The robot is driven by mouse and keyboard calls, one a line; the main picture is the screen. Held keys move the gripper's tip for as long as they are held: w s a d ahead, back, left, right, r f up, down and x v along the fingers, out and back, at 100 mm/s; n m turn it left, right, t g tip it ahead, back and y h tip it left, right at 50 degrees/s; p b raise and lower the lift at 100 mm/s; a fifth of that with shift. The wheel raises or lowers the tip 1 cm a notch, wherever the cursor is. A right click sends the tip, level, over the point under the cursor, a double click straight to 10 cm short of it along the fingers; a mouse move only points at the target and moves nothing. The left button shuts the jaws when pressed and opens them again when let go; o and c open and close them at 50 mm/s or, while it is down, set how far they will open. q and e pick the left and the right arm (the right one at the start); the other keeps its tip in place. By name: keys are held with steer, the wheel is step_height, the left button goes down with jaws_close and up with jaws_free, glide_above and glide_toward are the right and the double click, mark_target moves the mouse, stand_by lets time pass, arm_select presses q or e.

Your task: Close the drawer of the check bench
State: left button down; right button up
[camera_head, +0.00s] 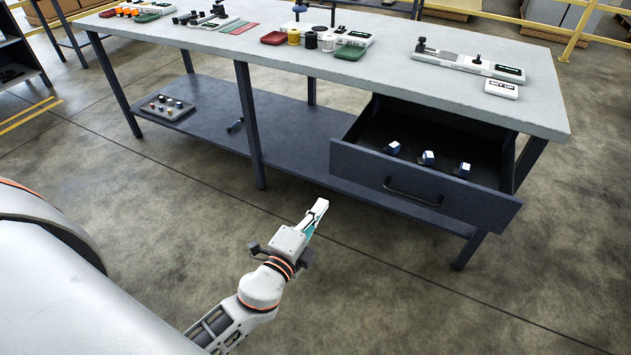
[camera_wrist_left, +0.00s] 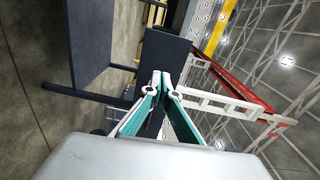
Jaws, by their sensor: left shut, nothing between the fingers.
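The check bench (camera_head: 450,97) has a light grey top and dark legs. Its drawer (camera_head: 365,163) is pulled out at the right end of the bench, with a dark handle (camera_head: 412,193) on its front. Several small blue-and-white blocks (camera_head: 428,157) sit inside the drawer. My left gripper (camera_head: 320,205) is shut and empty, in front of the bench and to the left of the drawer front, apart from it. In the left wrist view the closed fingertips (camera_wrist_left: 161,78) show against a dark panel, which looks like the drawer front (camera_wrist_left: 165,50). My right gripper is not in view.
Gauges and fixtures (camera_head: 470,65), coloured trays (camera_head: 275,38) and a small white display (camera_head: 501,89) stand on the bench top. A lower shelf (camera_head: 200,125) carries a small tray of parts (camera_head: 163,108). The floor in front of the bench is clear.

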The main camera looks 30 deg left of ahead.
arm_select(q)
steer(key=p, duration=0.1)
glide_toward(346, 165)
steer(key=w, duration=0.5)
steer(key=shift+w+d, duration=0.1)
steer(key=shift+w, duration=0.85)
